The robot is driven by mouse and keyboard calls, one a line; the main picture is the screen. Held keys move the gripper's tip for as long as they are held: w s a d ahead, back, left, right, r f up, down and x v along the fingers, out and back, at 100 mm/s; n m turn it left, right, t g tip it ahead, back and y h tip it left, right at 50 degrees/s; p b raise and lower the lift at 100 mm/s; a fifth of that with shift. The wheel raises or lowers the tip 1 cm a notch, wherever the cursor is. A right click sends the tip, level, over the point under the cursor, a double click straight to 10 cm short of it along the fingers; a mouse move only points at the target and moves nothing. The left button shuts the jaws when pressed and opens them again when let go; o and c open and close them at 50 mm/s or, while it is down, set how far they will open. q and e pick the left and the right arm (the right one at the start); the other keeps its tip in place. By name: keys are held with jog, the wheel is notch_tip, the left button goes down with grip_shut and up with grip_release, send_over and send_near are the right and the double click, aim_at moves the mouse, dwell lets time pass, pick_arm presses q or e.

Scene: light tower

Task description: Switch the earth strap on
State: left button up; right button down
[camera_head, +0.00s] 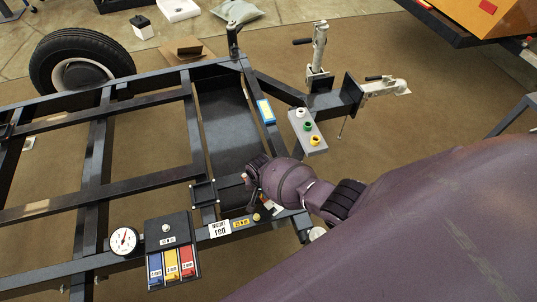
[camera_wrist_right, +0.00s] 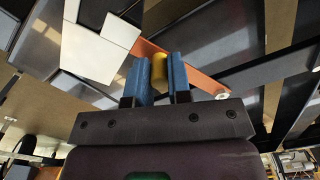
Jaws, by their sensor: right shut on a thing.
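In the right wrist view, my right gripper (camera_wrist_right: 160,75) has its two blue fingers closed on a yellow round knob (camera_wrist_right: 159,65). An orange flat bar (camera_wrist_right: 190,72) runs behind the knob, from upper left to a pale round end at lower right. I cannot tell whether this bar is the earth strap or what position it is in. In the head view, my right gripper (camera_head: 258,172) is over the trailer frame's front cross member, and its fingertips are hidden by the wrist. My left gripper is not in view.
The black trailer frame (camera_head: 104,104) fills the left. A grey block with white, green and yellow sockets (camera_head: 308,140) sits beside the drawbar. A dial gauge (camera_head: 124,240) and a box with blue, yellow and red fronts (camera_head: 168,228) are at the near rail. A wheel (camera_head: 82,60) stands behind.

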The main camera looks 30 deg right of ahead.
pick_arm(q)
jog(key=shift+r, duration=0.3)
pick_arm(e)
jog(key=shift+a+f+m, duration=0.1)
jog(key=shift+a+m, duration=1.95)
jog(key=shift+m, duration=0.25)
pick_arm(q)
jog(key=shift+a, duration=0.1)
pick_arm(e)
jog(key=shift+w, duration=0.1)
jog(key=c, duration=1.1)
grip_release()
jog(key=shift+o, duration=0.2)
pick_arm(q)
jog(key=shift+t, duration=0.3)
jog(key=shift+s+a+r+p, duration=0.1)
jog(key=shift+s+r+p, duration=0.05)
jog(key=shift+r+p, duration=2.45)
pick_arm(e)
notch_tip(320, 180, up, 11)
jog(key=shift+p, duration=0.4)
